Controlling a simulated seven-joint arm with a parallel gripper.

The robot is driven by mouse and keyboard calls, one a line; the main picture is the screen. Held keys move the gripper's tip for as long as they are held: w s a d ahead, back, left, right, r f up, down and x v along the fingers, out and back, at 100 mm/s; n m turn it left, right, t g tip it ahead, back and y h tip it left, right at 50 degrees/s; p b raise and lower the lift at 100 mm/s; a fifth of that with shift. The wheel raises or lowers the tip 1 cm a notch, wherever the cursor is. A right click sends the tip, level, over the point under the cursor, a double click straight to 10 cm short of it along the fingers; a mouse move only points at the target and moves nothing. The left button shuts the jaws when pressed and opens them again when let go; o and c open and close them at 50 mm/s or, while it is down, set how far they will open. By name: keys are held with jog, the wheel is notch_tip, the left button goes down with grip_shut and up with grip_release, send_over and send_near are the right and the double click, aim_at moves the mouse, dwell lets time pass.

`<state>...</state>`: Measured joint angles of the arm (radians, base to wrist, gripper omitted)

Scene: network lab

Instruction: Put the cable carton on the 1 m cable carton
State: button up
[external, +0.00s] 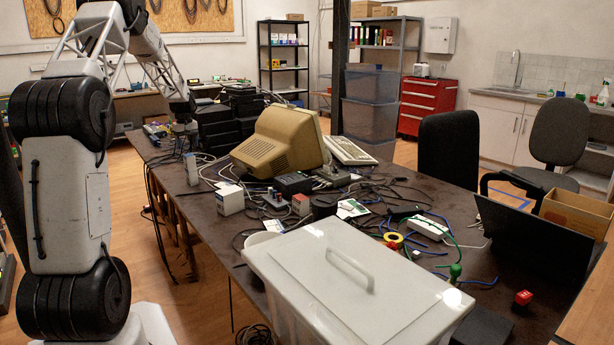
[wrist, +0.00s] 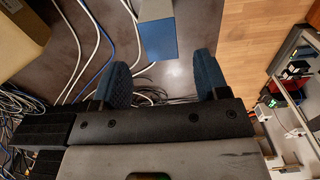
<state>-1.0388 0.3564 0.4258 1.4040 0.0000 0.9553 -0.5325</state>
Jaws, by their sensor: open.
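My gripper (external: 184,127) is over the far left end of the dark table in the external view. In the wrist view my gripper (wrist: 161,66) has its two blue fingers wide apart with nothing between them. A carton with a blue face and a pale side (wrist: 158,42) is ahead of the fingertips, apart from them. In the external view a small pale upright carton (external: 192,169) stands near the table's left edge, and a larger white-and-grey carton (external: 230,200) stands nearer the camera. Their labels are too small to read, so I cannot tell which is the 1 m one.
A beige monitor (external: 282,142) and stacked black devices (external: 228,118) stand near the cartons. Loose cables (wrist: 90,45) lie around them.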

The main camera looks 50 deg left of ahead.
aim_at(190, 155)
jog(key=shift+r, duration=2)
jog(key=w+d+r+m, duration=0.2)
jog(key=w+d+r, duration=0.25)
jog(key=d, duration=0.55)
jog(key=w+d+r+m, duration=0.2)
jog(key=w+d+r, duration=0.25)
jog(key=d, duration=0.55)
jog(key=d+r+m+t, duration=0.15)
jog(key=d+r, duration=0.25)
jog(key=d, duration=0.8)
jog(key=d+r+m+g, duration=0.15)
jog(key=d+r, duration=0.25)
jog(key=d, duration=0.7)
jog(key=s+d+r+m+t, duration=0.1)
jog(key=s+d+m, duration=0.3)
jog(key=d, duration=0.7)
jog(key=s+d+r+m+t, duration=0.15)
jog(key=s+d, duration=0.35)
jog(key=d, duration=0.6)
jog(key=s+d+f+m, duration=0.4)
jog(key=s+d+m, duration=0.1)
jog(key=s+d, duration=1)
jog(key=s, duration=0.2)
jog(key=shift+s+d+f+m, duration=0.2)
jog(key=shift+s+m, duration=0.1)
jog(key=shift+m, duration=0.05)
